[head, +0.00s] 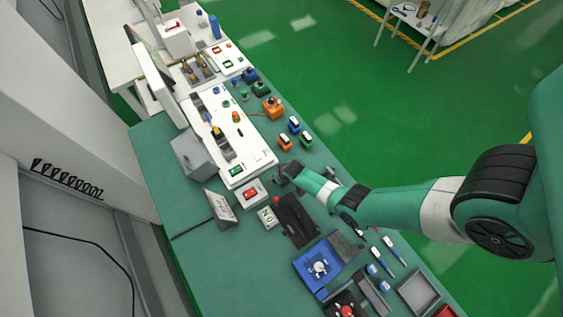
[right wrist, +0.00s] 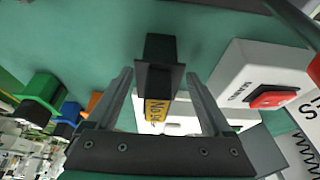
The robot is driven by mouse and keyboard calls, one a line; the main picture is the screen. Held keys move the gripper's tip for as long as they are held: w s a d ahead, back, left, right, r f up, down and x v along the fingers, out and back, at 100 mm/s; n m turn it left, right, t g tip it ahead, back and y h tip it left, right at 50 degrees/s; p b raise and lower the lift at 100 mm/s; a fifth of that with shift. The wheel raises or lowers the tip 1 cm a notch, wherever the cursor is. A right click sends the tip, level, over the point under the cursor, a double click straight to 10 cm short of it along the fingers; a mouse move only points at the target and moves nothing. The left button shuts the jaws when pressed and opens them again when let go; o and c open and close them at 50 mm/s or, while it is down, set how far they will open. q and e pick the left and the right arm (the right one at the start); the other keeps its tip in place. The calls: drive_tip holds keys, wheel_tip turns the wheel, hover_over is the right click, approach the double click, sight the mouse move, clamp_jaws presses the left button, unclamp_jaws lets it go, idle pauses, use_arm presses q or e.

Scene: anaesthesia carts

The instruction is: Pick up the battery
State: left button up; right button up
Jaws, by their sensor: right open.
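A black block with a yellow label, which looks like the battery (right wrist: 160,50), stands on the green table in the upper middle of the right wrist view. Its label faces my gripper. My right gripper (right wrist: 159,80) is open, with one finger on each side of the block and a gap showing at both sides. In the head view my right gripper (head: 287,174) is low over the table, beside the white panel's near end. The battery is hidden or too small to make out there. My left gripper is not in view.
A white box with a red button (right wrist: 268,97) stands close right of my gripper. Green (right wrist: 40,97), blue and orange blocks are at left. In the head view, a black box with a red knob (head: 295,220) and a blue tray (head: 310,262) lie nearer.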

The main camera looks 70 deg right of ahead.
drive_tip(key=c, duration=1.1)
drive_tip(key=shift+r, duration=0.15)
wheel_tip(320, 180, up, 3)
drive_tip(key=shift+r+p, duration=0.1)
drive_tip(key=shift+p, duration=1.05)
drive_tip(key=s+a+r+p, duration=0.8)
drive_tip(key=s+r, duration=0.1)
drive_tip(key=s, duration=0.2)
drive_tip(key=shift+s+r+p, duration=0.25)
drive_tip(key=shift+r+p, duration=0.05)
drive_tip(key=shift+p, duration=0.05)
drive_tip(key=shift+d, duration=0.1)
